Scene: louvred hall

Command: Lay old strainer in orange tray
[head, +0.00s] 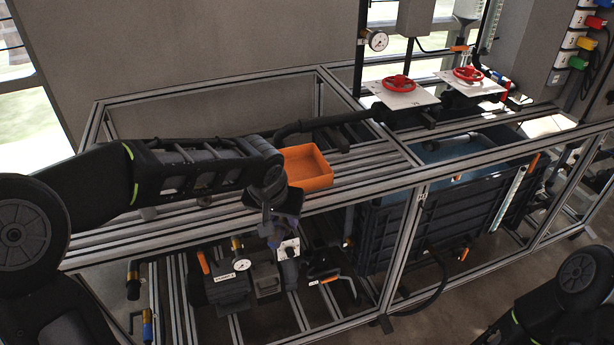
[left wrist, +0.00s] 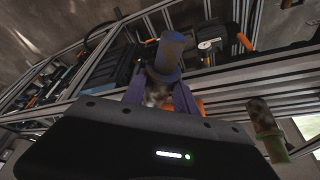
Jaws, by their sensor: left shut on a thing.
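My left gripper (head: 283,228) is in front of the frame's near rail, just below and left of the orange tray (head: 308,168). In the left wrist view its purple fingers (left wrist: 160,92) are shut on a worn grey-brown cylinder, the old strainer (left wrist: 172,50). The strainer juts out beyond the fingertips, and its lower part is hidden between them. The tray sits on the slatted rack top, its inside looking empty; only an orange sliver of it shows in the left wrist view. My right arm is at the lower right of the head view, its gripper out of the picture.
A brownish cylinder with a green band (left wrist: 263,122) stands near the rack in the left wrist view. A pump (head: 225,288) and a gauge (head: 242,264) sit below the rack. A dark blue tank (head: 385,238) and red handwheels (head: 398,83) are to the right.

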